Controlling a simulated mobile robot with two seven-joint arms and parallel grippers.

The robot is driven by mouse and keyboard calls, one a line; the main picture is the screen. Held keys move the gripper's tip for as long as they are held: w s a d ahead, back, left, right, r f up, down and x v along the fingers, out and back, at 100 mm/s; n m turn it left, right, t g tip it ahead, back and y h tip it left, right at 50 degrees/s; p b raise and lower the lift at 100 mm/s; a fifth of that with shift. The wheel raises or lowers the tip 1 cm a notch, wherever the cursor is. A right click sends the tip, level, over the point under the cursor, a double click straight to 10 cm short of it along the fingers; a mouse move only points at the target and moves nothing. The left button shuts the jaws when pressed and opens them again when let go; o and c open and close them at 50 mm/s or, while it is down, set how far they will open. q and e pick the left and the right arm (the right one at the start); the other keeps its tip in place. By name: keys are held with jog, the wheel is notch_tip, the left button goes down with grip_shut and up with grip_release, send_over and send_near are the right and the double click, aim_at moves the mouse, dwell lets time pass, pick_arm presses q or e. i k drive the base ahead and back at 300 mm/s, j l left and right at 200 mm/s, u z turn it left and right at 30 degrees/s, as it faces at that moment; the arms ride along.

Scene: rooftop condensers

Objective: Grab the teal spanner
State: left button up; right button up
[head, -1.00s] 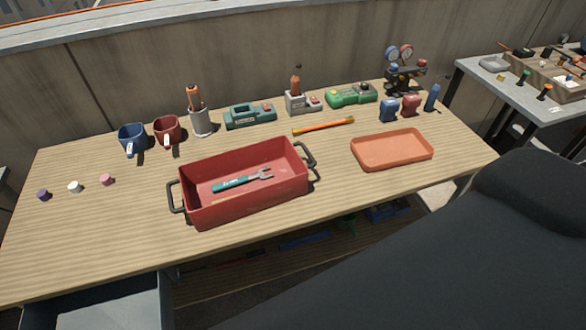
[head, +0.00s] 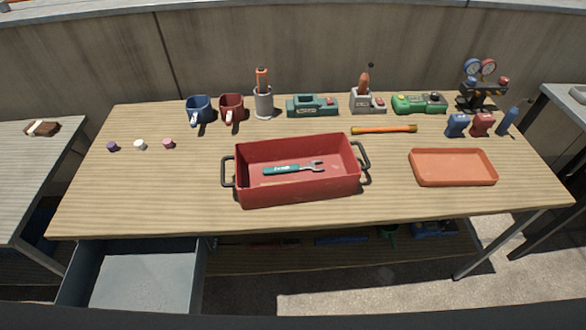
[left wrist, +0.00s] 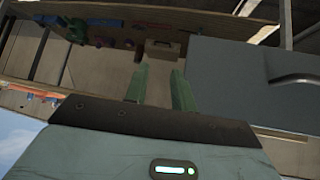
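The teal spanner (head: 293,168) lies flat inside the red tool tray (head: 300,195). Its teal handle points left and its grey open jaw points right. The tray stands near the front middle of the wooden table, with a black handle at each end. In the left wrist view my left gripper (left wrist: 160,85) has its two green fingers apart with nothing between them. The spanner is not clear in that view. Neither gripper shows in the head view, and my right gripper is out of sight.
An orange tray (head: 453,168) sits to the right and an orange-yellow rod (head: 384,129) behind. Mugs (head: 199,108), a grey holder (head: 264,103) and devices line the back. An open grey drawer (head: 140,275) juts out at front left. Bare tabletop (head: 120,200) lies left of the red tray.

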aim_at(272, 170)
jog(key=k, duration=0.45)
jog(key=i+z, duration=0.8)
jog(key=k+j+z, duration=0.15)
jog(key=z, duration=0.35)
jog(key=i+l+u, duration=0.1)
jog(key=u, duration=0.25)
jog(key=i, duration=0.05)
